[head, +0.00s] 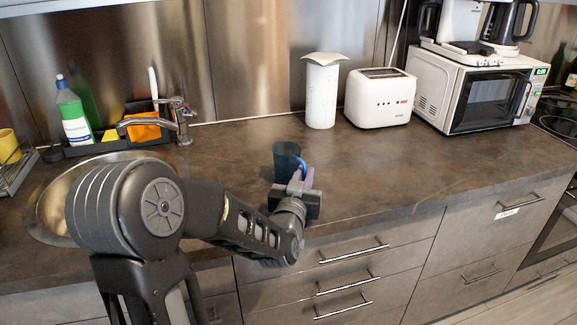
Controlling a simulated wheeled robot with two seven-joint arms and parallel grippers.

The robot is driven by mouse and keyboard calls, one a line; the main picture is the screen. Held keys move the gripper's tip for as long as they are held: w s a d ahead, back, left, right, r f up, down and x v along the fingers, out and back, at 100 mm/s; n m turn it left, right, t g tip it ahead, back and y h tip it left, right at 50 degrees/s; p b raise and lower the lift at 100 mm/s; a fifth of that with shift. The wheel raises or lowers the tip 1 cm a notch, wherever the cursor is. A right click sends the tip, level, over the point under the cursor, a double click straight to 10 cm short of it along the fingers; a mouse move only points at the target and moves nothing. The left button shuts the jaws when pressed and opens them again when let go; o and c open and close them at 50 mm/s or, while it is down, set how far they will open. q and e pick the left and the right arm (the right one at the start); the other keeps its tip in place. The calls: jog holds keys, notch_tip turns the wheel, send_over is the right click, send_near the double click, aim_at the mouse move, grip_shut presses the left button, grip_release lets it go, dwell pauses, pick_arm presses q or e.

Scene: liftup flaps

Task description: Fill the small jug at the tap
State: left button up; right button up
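The small jug (286,158), dark blue with a brighter blue handle, stands upright on the brown counter near its front edge. My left gripper (300,181) reaches in from the left, its purple fingers at the handle side of the jug. The fingers are small and partly overlap the handle, so I cannot tell whether they are closed on it. The metal tap (158,121) stands at the back left, over the round sink (48,208). My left arm hides much of the sink. My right gripper is out of view.
A paper roll (321,95), toaster (380,98) and microwave (462,92) line the back. The counter right of the jug is clear. A yellow cup (8,147) stands far left.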

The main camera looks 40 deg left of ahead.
pick_arm(q)
jog(key=shift+w+a, duration=0.1)
jog(key=shift+w, duration=0.05)
jog(key=shift+c, duration=0.2)
dwell(0.3)
grip_shut()
dwell(1.3)
jog(key=shift+r, duration=0.1)
notch_tip(320, 180, up, 10)
jog(key=shift+f+p, duration=0.1)
jog(key=shift+p, duration=0.6)
dwell(0.6)
